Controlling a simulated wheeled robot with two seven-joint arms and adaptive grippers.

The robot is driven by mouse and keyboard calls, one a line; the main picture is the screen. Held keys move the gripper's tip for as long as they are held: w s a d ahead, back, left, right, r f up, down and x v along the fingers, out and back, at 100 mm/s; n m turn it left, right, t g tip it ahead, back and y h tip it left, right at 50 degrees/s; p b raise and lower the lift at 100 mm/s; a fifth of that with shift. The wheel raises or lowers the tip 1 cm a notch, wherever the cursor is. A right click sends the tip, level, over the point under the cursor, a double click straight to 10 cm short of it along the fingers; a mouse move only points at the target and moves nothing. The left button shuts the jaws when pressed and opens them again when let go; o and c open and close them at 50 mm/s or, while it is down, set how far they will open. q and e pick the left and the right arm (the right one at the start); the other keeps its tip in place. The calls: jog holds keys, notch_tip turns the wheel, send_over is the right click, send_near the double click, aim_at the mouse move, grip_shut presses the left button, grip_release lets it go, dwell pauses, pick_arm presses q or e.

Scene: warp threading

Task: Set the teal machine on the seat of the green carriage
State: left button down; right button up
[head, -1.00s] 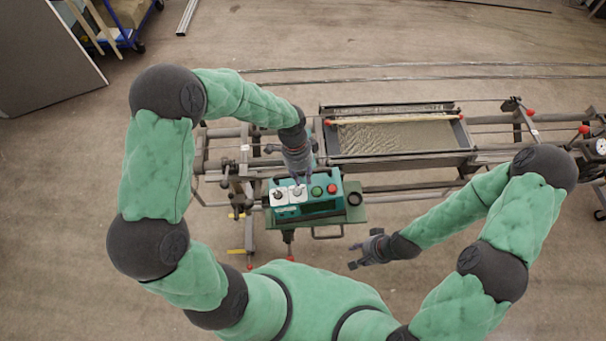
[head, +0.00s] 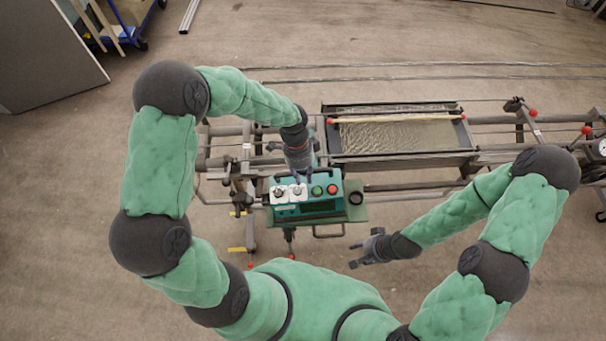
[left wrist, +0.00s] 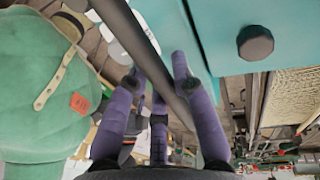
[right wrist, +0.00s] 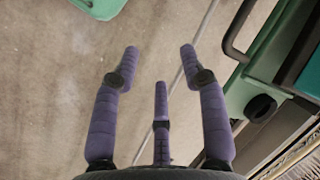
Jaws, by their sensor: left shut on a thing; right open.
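The teal machine (head: 318,208), with white dials and a green and a red button, is over the seat of the green carriage (head: 357,214) in the head view. Whether it touches the seat cannot be told from above. My left gripper (head: 299,176) is shut on the machine's dark handle bar; the left wrist view shows the fingers (left wrist: 158,80) around the bar beside the teal casing (left wrist: 215,25). My right gripper (head: 358,257) is open and empty, to the right of and nearer than the carriage. The right wrist view shows its fingers (right wrist: 160,70) apart over floor, with the carriage's green edge (right wrist: 240,95) at right.
A long metal frame with rails runs behind the carriage. It bears a grey tray (head: 400,160) with a wooden rod (head: 395,119). A dark round socket (head: 356,198) is on the carriage's right end. The floor around is mostly clear.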

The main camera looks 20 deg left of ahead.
pick_arm(q)
jog(key=shift+w+f+b, duration=0.25)
jog(key=shift+f+b, duration=0.05)
jog(key=shift+f, duration=0.15)
dwell(0.6)
jog(key=shift+d+f, duration=0.2)
jog(key=shift+f, duration=0.1)
dwell(0.6)
jog(key=shift+w+d+f+g+y, duration=0.25)
jog(key=shift+w+f+g+y, duration=0.1)
jog(key=shift+w+g, duration=0.15)
jog(key=shift+w+d+b, duration=0.1)
jog(key=shift+w+b, duration=0.25)
jog(key=shift+w, duration=0.15)
dwell(0.7)
jog(key=shift+f, duration=0.2)
dwell(0.4)
jog(key=c, duration=1)
grip_release()
jog(key=shift+c, duration=0.2)
jog(key=shift+o, duration=0.3)
